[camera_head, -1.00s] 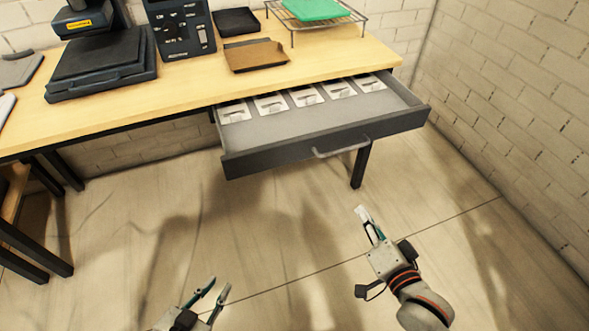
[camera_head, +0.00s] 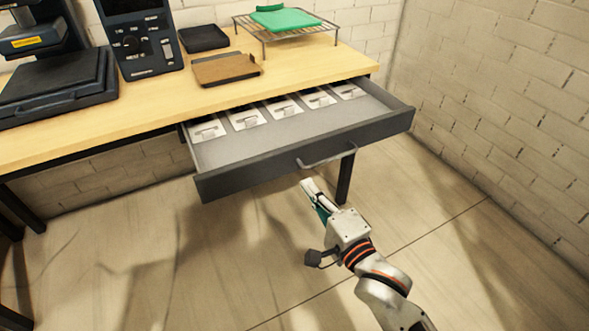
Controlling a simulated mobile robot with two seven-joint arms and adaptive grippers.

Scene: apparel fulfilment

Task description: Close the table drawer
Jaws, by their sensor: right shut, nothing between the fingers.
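The table drawer (camera_head: 285,157) is dark grey and pulled well out from under the wooden table (camera_head: 210,100). Its front has a curved metal handle (camera_head: 328,158). Several white cards with small items lie in a row along its back. My right gripper (camera_head: 308,187) is shut and empty, its fingertips just below and left of the handle in the picture. Whether it touches the drawer front is hard to tell; a small gap shows. My left gripper is out of the picture.
On the table stand a black press (camera_head: 55,75), a dark control box (camera_head: 138,40), a black tray (camera_head: 204,38), a brown board (camera_head: 226,69) and a wire rack (camera_head: 290,35) with a green folded cloth (camera_head: 284,19). A brick wall (camera_head: 490,100) rises at the right.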

